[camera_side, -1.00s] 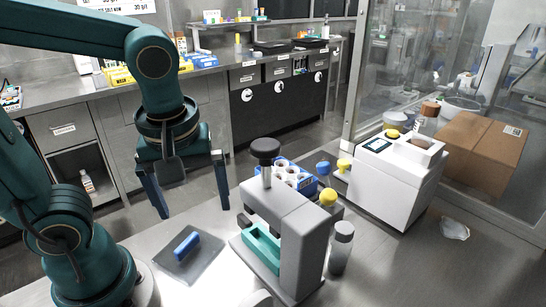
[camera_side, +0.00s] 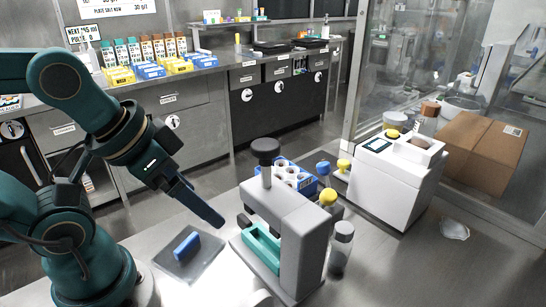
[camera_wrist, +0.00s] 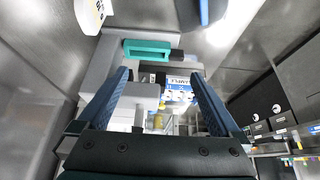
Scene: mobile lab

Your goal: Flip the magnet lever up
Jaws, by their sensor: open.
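My gripper (camera_side: 211,212) points down and to the right, between a flat grey plate (camera_side: 207,259) and a grey press-like stand (camera_side: 285,206). A blue bar (camera_side: 187,246) lies low on the plate. The stand has a black knob (camera_side: 265,149) on top and a teal holder (camera_side: 262,246) in its opening. Which part is the magnet lever I cannot tell for sure. In the wrist view my gripper (camera_wrist: 160,76) is open and empty, its fingers spread on either side of the stand. The teal holder (camera_wrist: 147,49) shows beyond them, and the blue bar (camera_wrist: 204,10) is cut off at the top edge.
A blue rack (camera_side: 308,186) stands behind the stand. A clear capped bottle (camera_side: 341,245) is just right of it. The front right of the table is bare.

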